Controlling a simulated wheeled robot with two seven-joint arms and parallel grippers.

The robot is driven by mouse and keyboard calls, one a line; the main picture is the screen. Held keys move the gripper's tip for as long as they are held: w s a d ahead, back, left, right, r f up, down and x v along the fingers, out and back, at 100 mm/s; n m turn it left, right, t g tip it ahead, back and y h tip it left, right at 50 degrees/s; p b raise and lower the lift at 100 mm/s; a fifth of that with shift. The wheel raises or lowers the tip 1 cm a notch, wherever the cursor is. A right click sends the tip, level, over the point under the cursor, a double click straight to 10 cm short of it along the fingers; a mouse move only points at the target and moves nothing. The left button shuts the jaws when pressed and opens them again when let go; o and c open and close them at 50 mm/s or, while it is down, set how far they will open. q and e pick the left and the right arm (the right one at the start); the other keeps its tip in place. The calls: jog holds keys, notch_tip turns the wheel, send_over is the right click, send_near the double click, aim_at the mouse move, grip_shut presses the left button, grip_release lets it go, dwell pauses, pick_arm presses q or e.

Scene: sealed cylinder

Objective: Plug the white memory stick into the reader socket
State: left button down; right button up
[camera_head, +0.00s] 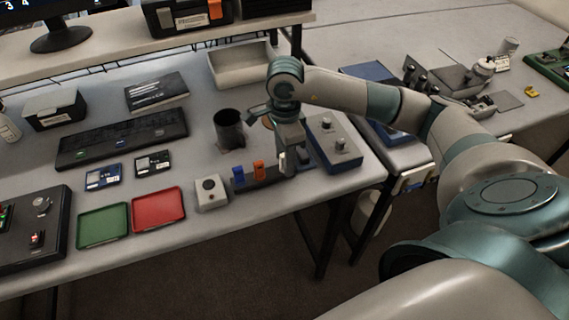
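My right gripper (291,170) points down over the right part of a low dark holder (268,178) near the table's front edge. A blue stick (239,175) and an orange stick (259,170) stand upright in this holder, to the left of the gripper. I cannot clearly make out the white memory stick; the gripper covers that end of the holder. The gap between my fingers is too small to read. A small pale box (210,191) with a round dark spot stands left of the holder; I cannot tell whether it is the reader. My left gripper is out of view.
A dark cup (229,130) stands behind the holder. Red (158,209) and green (103,226) trays lie to the left. A pale bin (238,68) stands at the back.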

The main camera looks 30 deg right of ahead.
jog(key=shift+b, duration=0.8)
dwell(1.4)
grip_shut()
jog(key=shift+r, duration=0.1)
jog(key=shift+r+p, duration=1)
jog(key=shift+r, duration=1.85)
